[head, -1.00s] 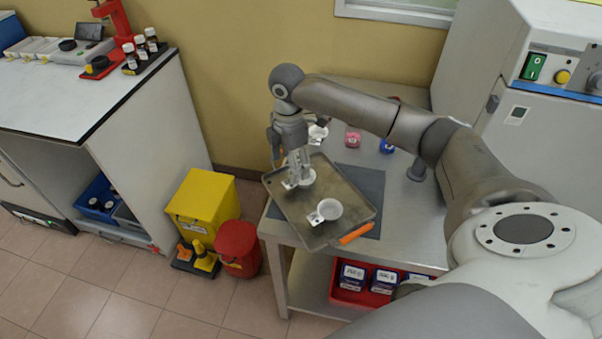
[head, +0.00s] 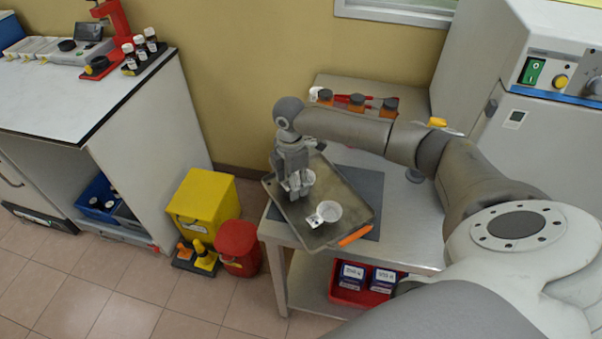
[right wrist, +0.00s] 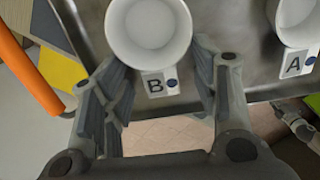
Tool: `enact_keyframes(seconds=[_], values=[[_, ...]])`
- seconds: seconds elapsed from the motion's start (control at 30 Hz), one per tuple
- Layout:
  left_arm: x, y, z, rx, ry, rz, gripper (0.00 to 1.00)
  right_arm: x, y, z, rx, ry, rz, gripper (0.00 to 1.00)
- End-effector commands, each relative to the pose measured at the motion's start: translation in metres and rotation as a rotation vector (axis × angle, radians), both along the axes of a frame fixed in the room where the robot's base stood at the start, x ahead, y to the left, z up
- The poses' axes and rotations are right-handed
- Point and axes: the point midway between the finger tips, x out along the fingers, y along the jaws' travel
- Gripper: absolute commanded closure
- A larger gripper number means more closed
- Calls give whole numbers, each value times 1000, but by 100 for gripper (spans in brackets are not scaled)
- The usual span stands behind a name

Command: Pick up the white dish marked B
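The white dish marked B (right wrist: 148,25) is a round bowl with a square label tab, seen in the right wrist view. In the head view dish B (head: 307,178) is partly hidden behind my right gripper (head: 297,192). In the right wrist view my right gripper (right wrist: 160,75) is open, with one finger on each side of the B tab, close to the dish's near rim. I cannot tell whether the fingers touch it. A second dish, marked A (right wrist: 300,18), stands to the right there; it also shows in the head view (head: 329,211).
Both dishes stand on a grey metal tray (head: 345,192) with an orange handle (head: 355,236). The tray lies on a steel table (head: 415,220). Jars in a red rack (head: 356,101) stand behind my arm. A large grey-white machine (head: 530,125) stands at right.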

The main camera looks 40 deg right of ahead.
Motion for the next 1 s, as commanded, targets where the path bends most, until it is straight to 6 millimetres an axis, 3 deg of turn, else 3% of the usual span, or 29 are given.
enact_keyframes(seconds=[0.03, 0.2, 0.63, 0.77, 1.0], values=[[-2, 2, 0, 2, 3, -1, 100, 0, 0, 0, 0, 0, 0, 56], [-2, 4, 0, 5, 3, -2, 100, 0, 0, 0, 0, 0, 0, 78], [3, 3, -4, 4, -4, -3, 100, 1, 0, 10, 0, -2, 0, 78], [4, 3, -10, 3, -7, -3, 100, 2, 0, 28, 2, -5, 0, 78], [5, 3, -13, 3, -8, -3, 100, -28, 9, 66, 1, -4, 3, 78]])
